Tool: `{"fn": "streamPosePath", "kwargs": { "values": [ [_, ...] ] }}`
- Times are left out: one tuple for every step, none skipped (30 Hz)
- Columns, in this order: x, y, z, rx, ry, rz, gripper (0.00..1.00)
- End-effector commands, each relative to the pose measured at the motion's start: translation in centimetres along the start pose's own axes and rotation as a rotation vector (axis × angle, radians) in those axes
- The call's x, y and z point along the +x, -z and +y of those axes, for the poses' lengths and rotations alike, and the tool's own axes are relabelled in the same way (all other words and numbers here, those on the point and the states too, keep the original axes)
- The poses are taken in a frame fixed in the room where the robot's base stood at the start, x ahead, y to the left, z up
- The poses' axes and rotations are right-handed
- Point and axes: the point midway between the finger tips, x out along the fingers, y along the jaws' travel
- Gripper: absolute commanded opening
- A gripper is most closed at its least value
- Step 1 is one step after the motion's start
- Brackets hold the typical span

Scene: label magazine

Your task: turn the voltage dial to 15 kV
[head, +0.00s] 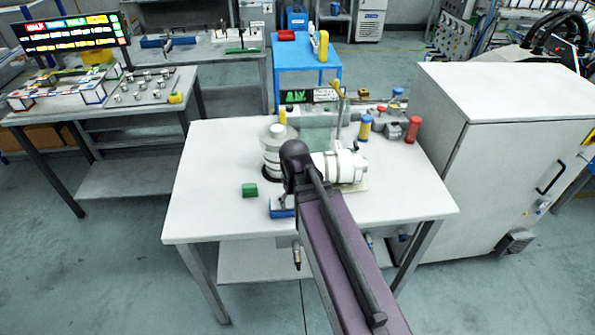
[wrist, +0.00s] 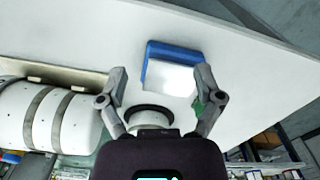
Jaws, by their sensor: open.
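I cannot pick out a voltage dial or its markings in either view. A small dark panel with green characters (head: 297,97) stands at the back of the white table; its reading is too small to be sure of. In the wrist view my gripper (wrist: 160,76) is open, with its two fingers apart and nothing held. A white-topped box on a blue base (wrist: 172,72) shows between and beyond the fingers; its blue part (head: 282,212) shows beside my arm in the head view. My arm hides most of the gripper there.
A green block (head: 249,190) lies at left. A red post (head: 412,130) stands at right. A large grey cabinet (head: 500,180) borders the table. The table's front left is clear.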

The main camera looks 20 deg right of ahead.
Motion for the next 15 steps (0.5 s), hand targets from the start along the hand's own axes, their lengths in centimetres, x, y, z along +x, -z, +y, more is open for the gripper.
{"fn": "streamPosePath", "kwargs": {
  "values": [
    [0.8, -1.5, -0.6, 0.027, 0.000, 0.000, 0.85],
    [0.9, -1.9, -0.8, 0.045, 0.000, 0.000, 0.85],
    [1.0, -2.3, -1.1, 0.064, 0.000, 0.000, 0.85],
    [1.1, -2.5, -1.2, 0.076, 0.000, 0.000, 0.85],
    [1.1, -2.7, -1.3, 0.086, 0.000, 0.000, 0.85],
    [1.2, -2.9, -1.4, 0.095, 0.000, 0.000, 0.85],
    [1.2, -2.9, -1.5, 0.099, 0.000, 0.000, 0.85],
    [1.2, -3.0, -1.5, 0.103, 0.000, 0.000, 0.85],
    [1.2, -3.0, -1.6, 0.106, 0.000, 0.000, 0.85],
    [1.1, -3.0, -1.6, 0.107, 0.000, 0.000, 0.85],
    [1.1, -2.9, -1.6, 0.107, 0.000, 0.000, 0.85],
    [1.1, -2.9, -1.5, 0.107, 0.000, 0.000, 0.85],
    [1.1, -2.9, -1.5, 0.106, 0.000, 0.000, 0.85],
    [1.1, -2.9, -1.5, 0.106, 0.000, 0.000, 0.85],
    [1.1, -2.9, -1.5, 0.106, 0.000, 0.000, 0.85]
  ]
}}
